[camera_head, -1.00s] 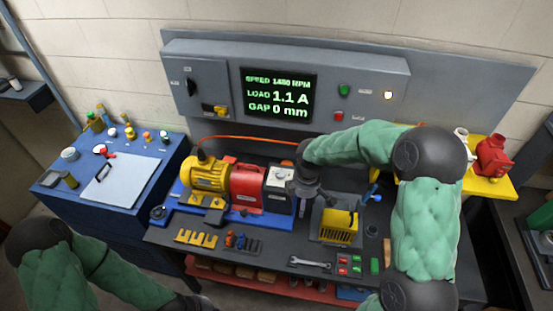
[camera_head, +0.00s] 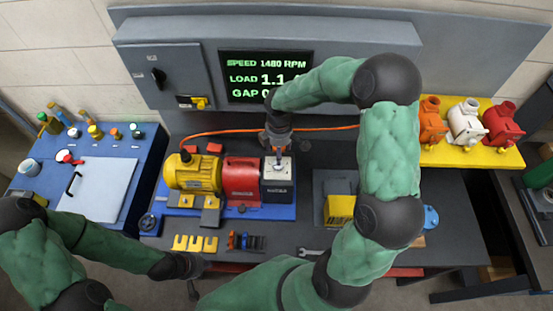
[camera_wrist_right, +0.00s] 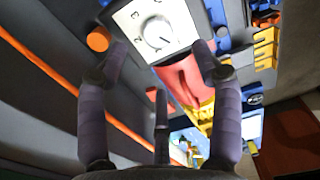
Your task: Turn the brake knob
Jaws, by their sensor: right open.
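The brake unit (camera_head: 277,183) is a dark box with a white top plate, at the right end of the motor row. Its round white knob (camera_wrist_right: 157,33) with a dark pointer line shows in the right wrist view, on the dial plate (camera_wrist_right: 178,16). My right gripper (camera_head: 278,151) points down just above the brake unit. In the right wrist view its fingers (camera_wrist_right: 159,55) are spread on either side of the knob and apart from it. My left gripper (camera_head: 190,275) hangs low at the bench's front edge, away from the brake; its fingers are too dark to read.
The yellow motor (camera_head: 195,172) and red coupling guard (camera_head: 241,179) stand left of the brake on a blue base. An orange cable (camera_head: 325,129) runs behind. The display (camera_head: 265,76) reads SPEED 1480 RPM, partly covered by my right arm. A yellow block (camera_head: 340,208) stands to the right.

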